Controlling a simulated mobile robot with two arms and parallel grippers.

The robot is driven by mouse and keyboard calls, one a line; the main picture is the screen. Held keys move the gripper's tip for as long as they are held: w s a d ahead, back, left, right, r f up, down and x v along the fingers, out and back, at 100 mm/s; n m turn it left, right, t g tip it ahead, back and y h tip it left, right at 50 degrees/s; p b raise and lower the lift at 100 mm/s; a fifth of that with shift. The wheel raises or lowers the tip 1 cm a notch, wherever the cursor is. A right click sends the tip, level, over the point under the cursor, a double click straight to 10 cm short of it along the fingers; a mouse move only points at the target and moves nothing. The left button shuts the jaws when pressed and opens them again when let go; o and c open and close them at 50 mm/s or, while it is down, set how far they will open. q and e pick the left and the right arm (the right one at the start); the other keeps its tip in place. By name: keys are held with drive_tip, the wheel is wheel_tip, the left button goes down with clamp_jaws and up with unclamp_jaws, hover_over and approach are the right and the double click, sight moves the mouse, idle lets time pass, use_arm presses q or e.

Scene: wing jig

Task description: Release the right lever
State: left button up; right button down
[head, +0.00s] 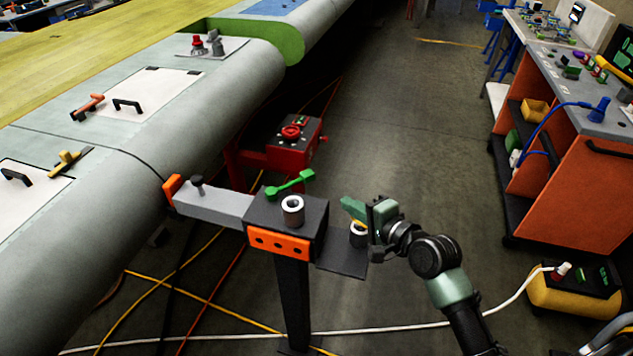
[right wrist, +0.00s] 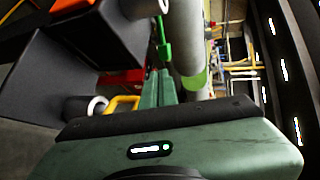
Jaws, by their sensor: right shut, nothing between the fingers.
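A green lever (head: 290,183) lies slantwise on top of a dark block (head: 325,222) on the jig stand, behind a white-ringed socket (head: 292,209). The green lever also shows near the top of the right wrist view (right wrist: 164,42), beyond the fingertips. My right gripper (head: 346,203) is shut and empty, to the right of the block and apart from the lever. Its closed green fingers (right wrist: 158,84) point toward the lever's side. My left gripper is not in view.
A dark side plate (head: 342,262) with a second ringed socket (head: 358,238) is just below my right gripper. A grey arm (head: 213,203) reaches from the block toward the wing (head: 150,150). An orange cart (head: 560,185) stands right. Cables cross the floor.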

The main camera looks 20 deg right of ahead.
drive_tip(key=p+x, duration=0.1)
drive_tip(key=x, duration=0.3)
drive_tip(key=p+x, duration=0.1)
drive_tip(key=x, duration=0.4)
drive_tip(key=r+x, duration=0.1)
drive_tip(key=x, duration=0.3)
drive_tip(key=shift+w+a+f+p, duration=0.1)
drive_tip(key=shift+w+a+p, duration=0.05)
drive_tip(key=shift+w+p, duration=0.3)
drive_tip(key=shift+w, duration=0.1)
drive_tip(key=shift+w+b, duration=0.4)
drive_tip(key=shift+w, duration=0.45)
approach(312, 176)
drive_tip(key=shift+w+a+f+b, duration=0.15)
drive_tip(key=shift+w+b, duration=0.1)
drive_tip(key=shift+b, duration=0.1)
